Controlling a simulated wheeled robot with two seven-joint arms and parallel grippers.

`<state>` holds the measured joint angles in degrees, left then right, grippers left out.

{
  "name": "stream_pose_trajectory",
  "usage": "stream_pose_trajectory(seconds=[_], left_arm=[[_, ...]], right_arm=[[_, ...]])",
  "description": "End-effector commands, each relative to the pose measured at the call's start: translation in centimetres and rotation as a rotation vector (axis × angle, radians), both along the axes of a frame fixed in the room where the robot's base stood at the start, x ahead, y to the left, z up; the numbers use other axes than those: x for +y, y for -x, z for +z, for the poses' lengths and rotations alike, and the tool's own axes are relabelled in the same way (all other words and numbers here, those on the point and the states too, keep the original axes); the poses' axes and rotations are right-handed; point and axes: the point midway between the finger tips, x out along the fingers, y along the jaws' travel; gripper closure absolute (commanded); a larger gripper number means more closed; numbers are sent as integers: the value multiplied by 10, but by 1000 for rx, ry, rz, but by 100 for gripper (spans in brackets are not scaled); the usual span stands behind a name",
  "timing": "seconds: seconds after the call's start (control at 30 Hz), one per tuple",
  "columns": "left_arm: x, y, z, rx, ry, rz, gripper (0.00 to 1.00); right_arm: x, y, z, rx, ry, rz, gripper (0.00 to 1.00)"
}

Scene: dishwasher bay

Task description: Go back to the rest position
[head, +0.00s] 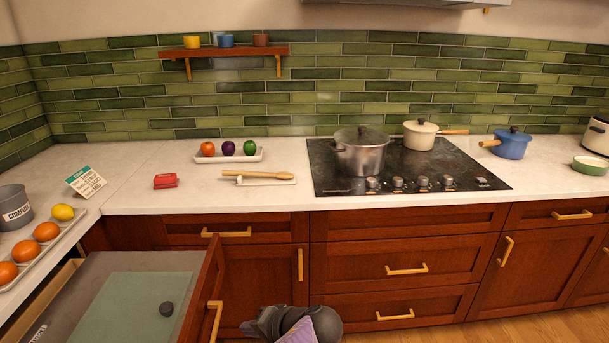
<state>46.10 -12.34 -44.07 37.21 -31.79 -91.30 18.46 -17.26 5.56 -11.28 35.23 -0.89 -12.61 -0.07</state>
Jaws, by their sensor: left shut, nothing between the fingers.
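My left gripper (249,328) shows at the bottom edge of the head view, just below the middle, as dark grey parts with a purple arm piece. Its fingers point left and it is shut, with nothing seen in it. It is in front of the lower cabinets, to the right of the open wooden front (205,290), and appears apart from it. Most of the left arm is cut off by the picture's lower edge. My right gripper is not in view.
An open unit with a grey top (140,262) and pale green panel fills the lower left. A tray (52,247) with oranges and a lemon stands on the left counter. The cooktop (440,165) bears a steel pot (361,158). Floor (500,330) shows clear at lower right.

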Motion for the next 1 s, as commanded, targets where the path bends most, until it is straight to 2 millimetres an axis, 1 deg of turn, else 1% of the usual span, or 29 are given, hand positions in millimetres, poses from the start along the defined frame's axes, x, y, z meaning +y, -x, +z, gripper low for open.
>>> stream_pose_trajectory(seconds=[0.03, 0.13, 0.27, 0.37, 0.47, 0.57, 0.6, 0.67, 0.7, 0.77, 0.8, 0.87, 0.9, 1.0], left_arm=[[2, 4, -11, 23, 15, -4, 100], [3, 12, -30, 61, 48, -20, 100], [5, 24, -58, 113, 100, -39, 100], [6, 38, -85, 163, 153, -55, 100], [9, 58, -119, 220, 222, -70, 100], [11, 88, -159, 284, 312, -83, 100], [12, 102, -175, 309, 351, -84, 100], [14, 128, -202, 348, 419, -86, 100], [16, 149, -221, 372, 470, -81, 100], [20, 187, -251, 405, 559, -67, 100], [24, 219, -271, 423, 624, -49, 100], [33, 272, -298, 431, 719, -13, 100], [41, 305, -311, 424, 772, 17, 100], [61, 373, -327, 382, 852, 82, 100]], right_arm=[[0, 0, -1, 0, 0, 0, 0], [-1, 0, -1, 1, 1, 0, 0], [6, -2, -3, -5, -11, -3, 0], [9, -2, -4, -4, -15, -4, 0], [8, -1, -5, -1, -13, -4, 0], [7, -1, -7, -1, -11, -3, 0], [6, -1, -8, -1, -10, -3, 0], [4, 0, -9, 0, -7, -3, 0], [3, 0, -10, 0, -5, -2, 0], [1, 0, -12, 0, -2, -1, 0], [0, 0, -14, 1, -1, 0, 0], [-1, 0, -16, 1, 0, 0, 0], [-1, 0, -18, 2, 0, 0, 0], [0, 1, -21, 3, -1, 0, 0]])
